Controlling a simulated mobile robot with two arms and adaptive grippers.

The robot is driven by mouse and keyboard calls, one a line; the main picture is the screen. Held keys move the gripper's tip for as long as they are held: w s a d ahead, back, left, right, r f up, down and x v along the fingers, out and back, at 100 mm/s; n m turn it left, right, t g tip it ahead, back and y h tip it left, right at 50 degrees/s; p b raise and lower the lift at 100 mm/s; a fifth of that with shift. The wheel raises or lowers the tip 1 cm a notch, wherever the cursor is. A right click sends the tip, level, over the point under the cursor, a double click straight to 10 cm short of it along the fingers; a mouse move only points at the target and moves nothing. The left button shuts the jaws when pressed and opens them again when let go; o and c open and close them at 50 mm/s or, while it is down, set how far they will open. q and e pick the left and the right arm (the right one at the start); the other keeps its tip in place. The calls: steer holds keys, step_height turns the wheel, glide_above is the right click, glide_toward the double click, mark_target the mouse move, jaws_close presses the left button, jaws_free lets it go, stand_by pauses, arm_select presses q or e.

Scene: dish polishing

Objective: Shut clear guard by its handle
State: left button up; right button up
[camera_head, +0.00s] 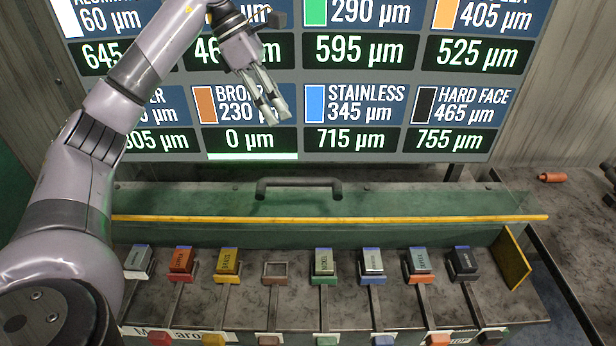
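The clear guard (420,203) is a long, green-tinted see-through panel behind the row of sample blocks, with the blocks in front of it uncovered. Its dark bar handle (298,183) is near its top edge, left of the panel's middle. A yellow strip (400,219) runs along the panel. My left gripper (277,117) points down above and behind the handle, in front of the screen, clear of the handle and holding nothing visible. Its two pale fingers are close together; how far apart they are is unclear. My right gripper does not show.
Several labelled blocks, such as the red one (182,260), sit in holders on the bench, and one holder (275,271) is empty. A yellow end plate (511,260) stands at the right. A large screen (300,75) rises behind. An orange cylinder (552,177) lies on the right side surface.

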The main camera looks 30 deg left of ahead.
arm_select(q)
steer(key=s+a+y, duration=0.1)
steer(key=a, duration=0.2)
steer(key=b, duration=0.2)
glide_toward(294, 179)
steer(key=p+x, duration=0.1)
steer(key=x, duration=0.3)
steer(key=shift+w+p, duration=0.15)
steer(key=shift+p, duration=0.25)
steer(key=x, duration=0.3)
steer(key=shift+w+d+f+p, duration=0.1)
steer(key=shift+d+f+p, duration=0.05)
steer(key=shift+f+p, duration=0.2)
steer(key=shift+d+f, duration=0.1)
steer(key=shift+f, duration=0.4)
steer(key=shift+d, duration=0.1)
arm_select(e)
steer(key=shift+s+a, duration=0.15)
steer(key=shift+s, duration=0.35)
arm_select(q)
steer(key=shift+c, duration=0.5)
